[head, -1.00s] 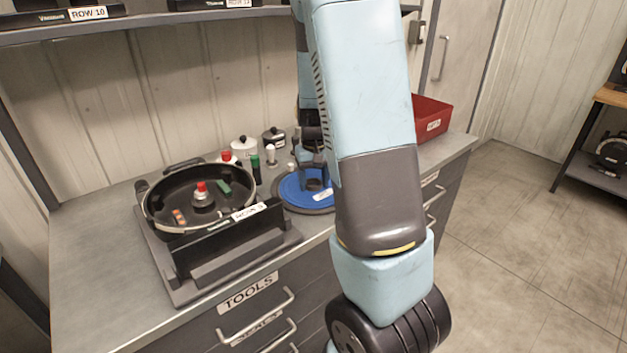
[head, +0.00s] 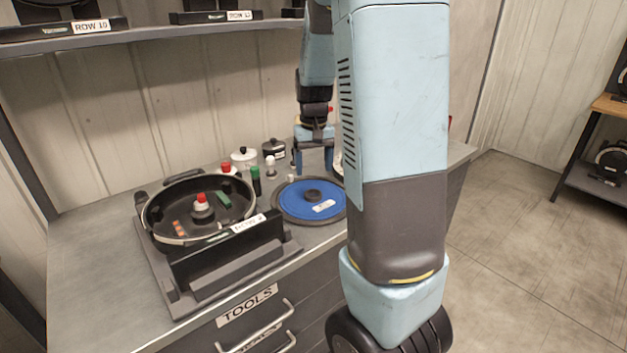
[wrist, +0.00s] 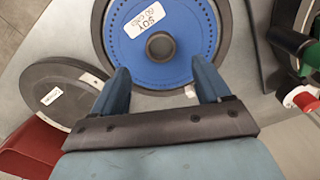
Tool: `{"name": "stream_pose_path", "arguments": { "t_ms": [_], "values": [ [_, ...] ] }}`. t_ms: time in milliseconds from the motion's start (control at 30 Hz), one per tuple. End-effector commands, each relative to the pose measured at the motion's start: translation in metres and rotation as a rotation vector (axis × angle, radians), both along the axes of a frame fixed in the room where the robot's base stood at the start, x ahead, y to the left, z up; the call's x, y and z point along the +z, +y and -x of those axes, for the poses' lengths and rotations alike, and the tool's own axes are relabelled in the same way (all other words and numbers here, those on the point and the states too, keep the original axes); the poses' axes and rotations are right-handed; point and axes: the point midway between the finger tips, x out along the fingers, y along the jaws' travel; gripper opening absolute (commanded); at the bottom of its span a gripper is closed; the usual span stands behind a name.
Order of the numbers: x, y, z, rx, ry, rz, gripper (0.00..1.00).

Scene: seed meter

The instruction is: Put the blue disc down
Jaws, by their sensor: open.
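The blue disc (head: 300,204) lies flat on a dark round base on the grey worktop, right of the seed meter. It has a dark hub in its centre and a white label. In the wrist view the blue disc (wrist: 185,68) shows its label reading "SOY", and nothing grips it. My gripper (head: 314,168) is open and empty, above and behind the disc in the head view. In the wrist view its two blue fingers (wrist: 162,85) stand apart, with the disc's hub between and beyond their tips. The seed meter (head: 200,210) is an open black round housing with a red-capped knob.
A dark disc (wrist: 62,95) with a white label lies beside the blue one, near a red bin (wrist: 32,145). Bare worktop (head: 88,230) lies left of the meter.

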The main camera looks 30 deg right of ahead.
Motion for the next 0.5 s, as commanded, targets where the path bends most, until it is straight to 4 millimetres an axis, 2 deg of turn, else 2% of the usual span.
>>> {"name": "stream_pose_path", "arguments": {
  "t_ms": [100,333,500],
  "values": [
    [0.017,0.000,-0.001,0.002,-0.002,0.000,0.76],
    [0.033,0.001,0.001,0.001,-0.003,-0.001,0.76],
    [0.052,0.013,0.014,0.017,-0.044,-0.015,0.76]
  ]
}}
